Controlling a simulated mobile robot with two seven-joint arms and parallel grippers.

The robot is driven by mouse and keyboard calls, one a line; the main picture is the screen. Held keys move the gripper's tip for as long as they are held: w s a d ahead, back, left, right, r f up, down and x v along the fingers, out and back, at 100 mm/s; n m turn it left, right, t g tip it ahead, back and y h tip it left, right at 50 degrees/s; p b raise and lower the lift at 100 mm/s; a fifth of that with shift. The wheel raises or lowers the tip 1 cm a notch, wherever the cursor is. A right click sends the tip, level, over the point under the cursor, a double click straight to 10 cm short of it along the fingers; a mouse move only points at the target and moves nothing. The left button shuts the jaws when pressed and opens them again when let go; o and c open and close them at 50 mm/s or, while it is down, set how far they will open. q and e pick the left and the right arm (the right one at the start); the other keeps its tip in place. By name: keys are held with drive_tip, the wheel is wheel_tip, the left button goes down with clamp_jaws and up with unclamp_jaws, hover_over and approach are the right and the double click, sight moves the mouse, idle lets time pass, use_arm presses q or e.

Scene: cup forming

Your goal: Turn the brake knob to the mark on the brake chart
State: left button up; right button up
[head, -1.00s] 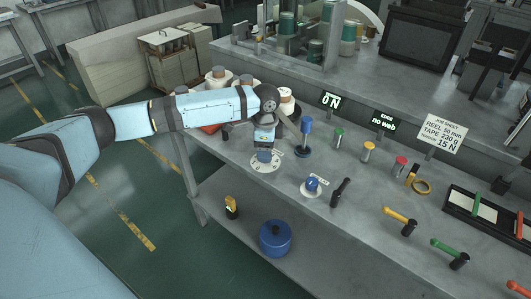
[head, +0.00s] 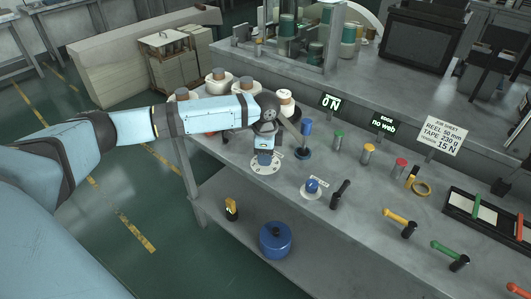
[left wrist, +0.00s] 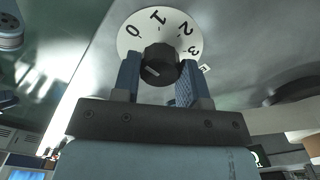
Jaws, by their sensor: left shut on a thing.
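A round white dial (left wrist: 194,29) with the numbers 0, 1, 2 and 3 lies around a black knob (left wrist: 160,60) in the left wrist view. My left gripper (left wrist: 157,78) is shut on this knob, with one finger on each side. A short pale line shows on the knob's lower left; which number it marks I cannot tell. In the head view the white dial (head: 265,167) lies on the bench's near left, and my left gripper (head: 265,156) comes down over it and hides the knob. A small label beside it is too small to read. I cannot identify a brake chart. My right gripper is not in view.
A second dial with a blue knob (head: 312,185) sits to the right, beside a black lever (head: 340,193). A blue-topped post (head: 305,140) stands close to my gripper. A display (head: 331,101) reads 0 N; a job sheet (head: 442,134) reads 15 N. White reels (head: 217,82) stand behind my arm.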

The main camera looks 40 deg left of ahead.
use_arm(q)
drive_tip(key=shift+r+m+p, duration=0.25)
drive_tip(key=shift+m+p, duration=0.15)
drive_tip(key=shift+p, duration=0.35)
drive_tip(key=m+p, duration=0.2)
drive_tip(key=p, duration=0.1)
drive_tip(key=shift+r+p, duration=0.1)
drive_tip(key=shift+p, duration=0.2)
drive_tip(key=m+p, duration=0.2)
drive_tip(key=p, duration=0.1)
drive_tip(key=shift+m, duration=0.4)
drive_tip(key=m+p, duration=0.2)
drive_tip(key=shift+m, duration=0.4)
drive_tip(key=m, duration=0.1)
drive_tip(key=m+p, duration=0.2)
drive_tip(key=shift+f+m, duration=0.25)
drive_tip(key=shift+m, duration=0.15)
drive_tip(key=shift+m+p, duration=0.35)
drive_tip(key=shift+m, duration=0.85)
drive_tip(key=shift+f+m, duration=0.1)
drive_tip(key=shift+m, duration=1.3)
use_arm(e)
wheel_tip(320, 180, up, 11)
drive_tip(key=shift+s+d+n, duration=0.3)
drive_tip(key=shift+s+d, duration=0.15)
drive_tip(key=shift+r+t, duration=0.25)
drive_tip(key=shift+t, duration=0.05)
